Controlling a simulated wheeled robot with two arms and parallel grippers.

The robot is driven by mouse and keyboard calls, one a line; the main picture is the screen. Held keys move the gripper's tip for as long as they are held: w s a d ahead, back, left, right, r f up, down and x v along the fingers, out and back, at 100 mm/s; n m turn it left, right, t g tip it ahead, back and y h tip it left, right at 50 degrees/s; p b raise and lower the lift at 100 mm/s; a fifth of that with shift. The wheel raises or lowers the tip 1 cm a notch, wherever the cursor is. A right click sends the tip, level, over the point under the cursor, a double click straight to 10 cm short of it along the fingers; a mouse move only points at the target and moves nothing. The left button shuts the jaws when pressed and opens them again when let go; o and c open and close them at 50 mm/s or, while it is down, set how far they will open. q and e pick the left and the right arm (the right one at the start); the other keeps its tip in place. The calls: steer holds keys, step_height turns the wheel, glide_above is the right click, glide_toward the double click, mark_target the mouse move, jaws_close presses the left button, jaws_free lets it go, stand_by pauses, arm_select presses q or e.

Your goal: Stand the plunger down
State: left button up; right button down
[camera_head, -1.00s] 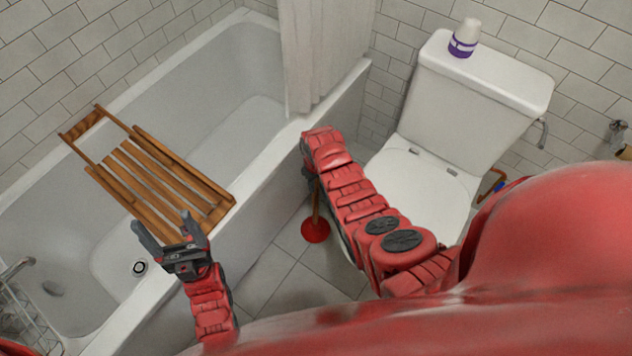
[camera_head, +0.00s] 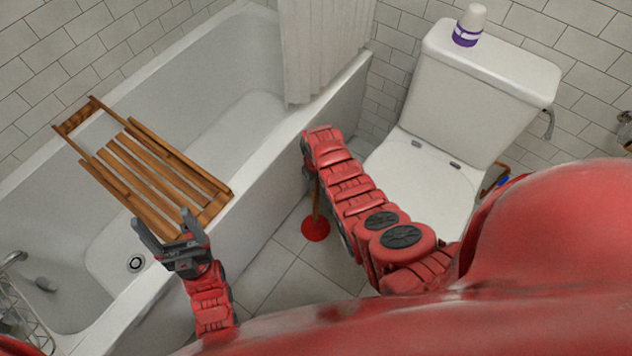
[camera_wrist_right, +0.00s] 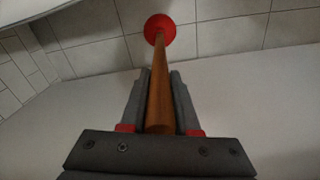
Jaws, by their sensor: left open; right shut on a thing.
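The plunger has a red rubber cup (camera_head: 316,229) and a wooden handle. In the head view the cup is low, at or close to the floor tiles between the tub and the toilet; I cannot tell if it touches. My right arm hides the upper handle. In the right wrist view my right gripper (camera_wrist_right: 160,105) is shut on the wooden handle (camera_wrist_right: 160,85), with the red cup (camera_wrist_right: 160,28) at the far end. My left gripper (camera_head: 176,228) is open and empty, over the near end of the wooden bath rack.
The wooden rack (camera_head: 165,172) lies across the white bathtub (camera_head: 275,180). The toilet (camera_head: 425,185) stands right of my right arm, with a white and purple bottle (camera_head: 469,25) on its tank. Bare floor tiles (camera_head: 285,280) lie between tub and toilet.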

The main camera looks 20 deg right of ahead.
steer(key=shift+f, duration=0.15)
steer(key=c, duration=0.6)
jaws_free()
steer(key=shift+o, duration=0.2)
